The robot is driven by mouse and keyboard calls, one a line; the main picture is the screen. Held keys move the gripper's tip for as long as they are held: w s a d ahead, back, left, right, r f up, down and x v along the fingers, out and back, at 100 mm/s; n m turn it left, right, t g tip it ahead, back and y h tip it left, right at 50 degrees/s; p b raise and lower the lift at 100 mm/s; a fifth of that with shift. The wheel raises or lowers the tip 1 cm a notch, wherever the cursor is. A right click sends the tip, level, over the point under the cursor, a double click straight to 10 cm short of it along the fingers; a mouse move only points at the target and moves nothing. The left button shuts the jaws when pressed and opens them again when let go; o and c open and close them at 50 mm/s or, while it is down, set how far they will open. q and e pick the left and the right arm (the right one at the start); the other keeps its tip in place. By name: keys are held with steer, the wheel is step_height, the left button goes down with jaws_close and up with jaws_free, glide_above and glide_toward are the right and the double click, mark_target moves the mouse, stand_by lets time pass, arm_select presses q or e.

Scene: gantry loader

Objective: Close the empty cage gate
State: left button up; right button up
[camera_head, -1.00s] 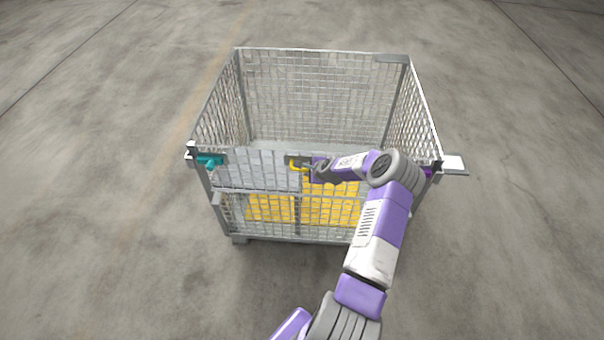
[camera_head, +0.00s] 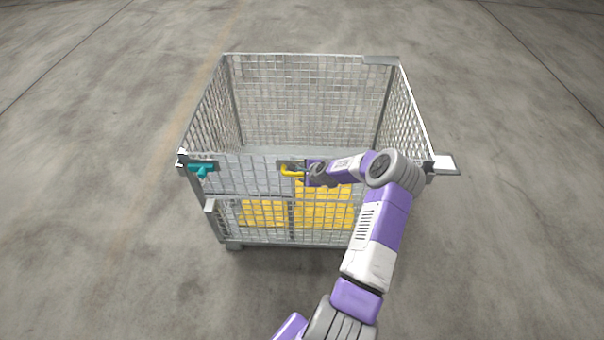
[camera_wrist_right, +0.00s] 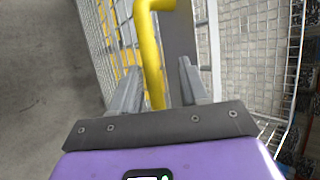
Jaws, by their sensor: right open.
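The grey mesh cage (camera_head: 232,100) stands on the floor, open at the top and empty in its visible upper part. Its front gate panel (camera_head: 245,178) stands about upright between the front corner posts, its top edge about level with the corners. A yellow handle (camera_head: 291,172) sits at the gate's top middle. A teal latch (camera_head: 202,169) is at the front left corner. My right gripper (camera_head: 306,173) is at the handle, open; in the wrist view the yellow handle (camera_wrist_right: 150,60) runs between its spread fingers (camera_wrist_right: 158,85). My left gripper is out of view.
A yellow surface (camera_head: 262,213) shows through the lower front mesh. A flat grey plate (camera_head: 446,165) juts out at the front right corner. My right arm covers part of the cage's right front. The concrete floor around the cage is clear.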

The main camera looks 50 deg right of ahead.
steer(key=v, duration=0.5)
steer(key=shift+s+a+r, duration=0.1)
steer(key=shift+s+a, duration=0.15)
steer(key=shift+s, duration=0.05)
steer(key=w+a+f+n+g+y, duration=0.1)
steer(key=a+f+n+y, duration=0.2)
steer(key=a, duration=0.7)
steer(key=a+f+n+g+y, duration=0.1)
steer(key=a+f+n, duration=0.35)
steer(key=a, duration=0.55)
steer(key=w+a+f+n+y, duration=0.15)
steer(key=a+n, duration=0.25)
steer(key=a, duration=0.7)
steer(key=s+a+f+n+g+y, duration=0.1)
steer(key=s+a+f+n+g, duration=0.1)
steer(key=s+a+n, duration=0.4)
steer(key=s+a+f+n+g+b, duration=0.1)
steer(key=s+a+f+n+g, duration=0.1)
steer(key=s+a+n, duration=0.4)
steer(key=s+a+g, duration=0.1)
steer(key=s+a, duration=0.4)
steer(key=shift+s+n+g+y, duration=0.35)
steer(key=shift+g, duration=0.05)
steer(key=shift+f, duration=0.15)
